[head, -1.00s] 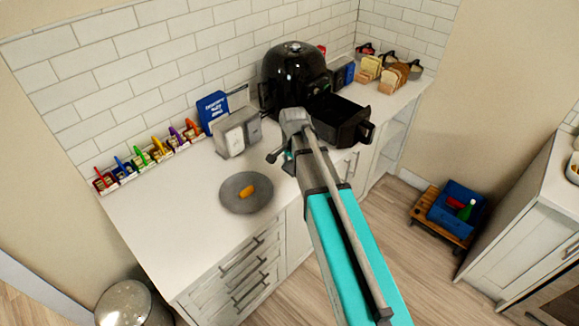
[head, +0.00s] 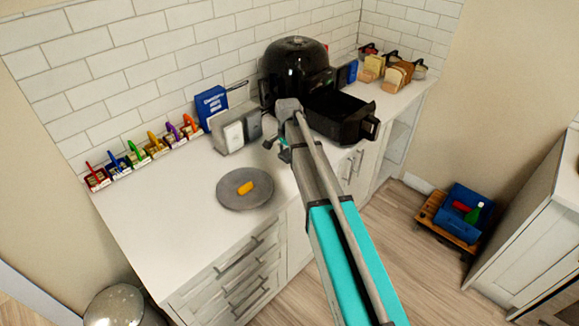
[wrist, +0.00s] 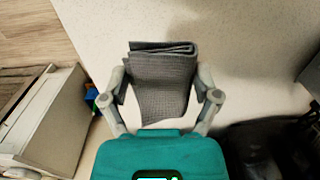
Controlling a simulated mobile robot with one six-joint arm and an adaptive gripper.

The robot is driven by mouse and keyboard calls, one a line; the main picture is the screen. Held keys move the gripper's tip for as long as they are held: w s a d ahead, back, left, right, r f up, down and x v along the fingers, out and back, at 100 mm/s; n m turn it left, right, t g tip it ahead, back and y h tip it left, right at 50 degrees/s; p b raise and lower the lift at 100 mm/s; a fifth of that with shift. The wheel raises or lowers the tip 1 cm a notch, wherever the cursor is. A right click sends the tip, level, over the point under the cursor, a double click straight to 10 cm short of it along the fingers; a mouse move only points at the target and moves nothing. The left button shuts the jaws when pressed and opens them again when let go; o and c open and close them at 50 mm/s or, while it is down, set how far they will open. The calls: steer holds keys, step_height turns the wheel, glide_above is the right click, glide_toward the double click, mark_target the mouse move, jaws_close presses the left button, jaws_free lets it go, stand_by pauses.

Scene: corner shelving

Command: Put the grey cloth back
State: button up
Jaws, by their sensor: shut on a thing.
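The grey cloth (wrist: 160,88) is folded, with a waffle-like weave, and sits between the two fingers of my gripper (wrist: 161,95) in the wrist view. The fingers are shut on its left and right sides. Its folded edge is at the top of the picture, and a pale surface lies behind it. In the head view my gripper (head: 282,150) is over the counter's front part, just left of the black open drawer of the air fryer (head: 344,112). My arm hides most of the gripper there, and I cannot make out the cloth.
The white counter (head: 170,215) holds a grey round plate (head: 228,200) with an orange item, a napkin dispenser (head: 237,130), a blue box (head: 212,106) and a row of small colored bins (head: 125,163). Bread stands (head: 394,78) are at the far end.

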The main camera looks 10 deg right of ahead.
mark_target(287, 165)
steer(key=shift+w+f, duration=0.4)
steer(key=shift+f, duration=0.05)
steer(key=shift+w+f+b, duration=0.35)
steer(key=shift+f+b, duration=0.15)
steer(key=shift+b, duration=0.15)
steer(key=shift+f+b, duration=1.5)
steer(key=shift+f, duration=0.1)
steer(key=o, duration=1)
step_height(287, 165, up, 12)
steer(key=p, duration=1.2)
